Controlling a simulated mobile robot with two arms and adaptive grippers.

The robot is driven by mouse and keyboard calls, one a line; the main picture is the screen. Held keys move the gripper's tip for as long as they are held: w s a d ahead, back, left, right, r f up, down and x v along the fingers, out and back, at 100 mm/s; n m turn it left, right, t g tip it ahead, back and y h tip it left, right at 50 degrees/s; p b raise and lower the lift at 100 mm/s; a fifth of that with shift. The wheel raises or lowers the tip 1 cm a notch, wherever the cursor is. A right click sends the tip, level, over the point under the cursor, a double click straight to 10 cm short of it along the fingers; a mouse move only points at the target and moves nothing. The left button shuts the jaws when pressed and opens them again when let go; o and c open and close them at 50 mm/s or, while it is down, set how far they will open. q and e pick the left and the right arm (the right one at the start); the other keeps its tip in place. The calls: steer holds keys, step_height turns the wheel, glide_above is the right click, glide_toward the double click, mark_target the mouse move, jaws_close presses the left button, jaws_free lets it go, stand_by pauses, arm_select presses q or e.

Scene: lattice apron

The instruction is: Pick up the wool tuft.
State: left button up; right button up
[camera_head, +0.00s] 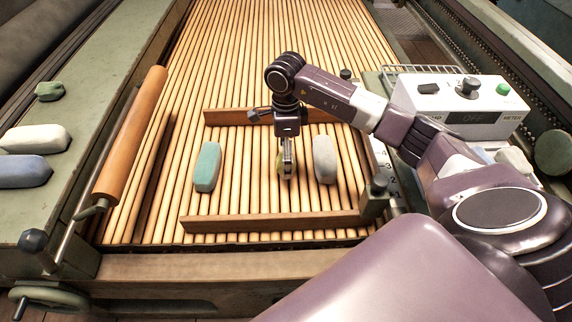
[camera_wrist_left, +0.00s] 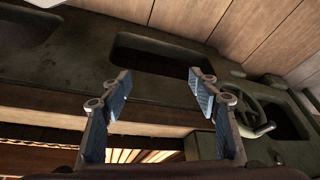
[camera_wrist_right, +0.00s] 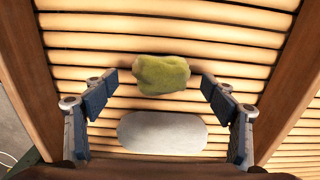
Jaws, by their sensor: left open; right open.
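The lumpy yellow-green wool tuft (camera_wrist_right: 161,75) lies on the wooden slats in the right wrist view. It sits between the open fingertips of my right gripper (camera_wrist_right: 159,84), with slats showing on both sides of it. In the head view my right gripper (camera_head: 287,174) points down over the slats and mostly hides the tuft (camera_head: 281,165). My left gripper (camera_wrist_left: 160,86) is open and empty in the left wrist view, over the dark machine frame. It is outside the head view.
A pale grey block (camera_head: 325,160) lies close right of my right gripper and a teal block (camera_head: 207,167) lies to its left. Wooden rails (camera_head: 270,224) bound this area at front and back. A meter box (camera_head: 455,105) stands at right. Several lumps lie on the left ledge (camera_head: 75,120).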

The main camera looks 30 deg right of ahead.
step_height(320, 180, down, 3)
steer(key=shift+r, duration=0.1)
arm_select(q)
steer(key=shift+t, duration=0.9)
steer(key=w, duration=0.1)
steer(key=w+d+r, duration=0.1)
steer(key=w, duration=0.2)
steer(key=shift+d+r, duration=0.15)
steer(key=shift+r, duration=0.05)
arm_select(e)
steer(key=shift+c, duration=0.4)
steer(key=c, duration=0.9)
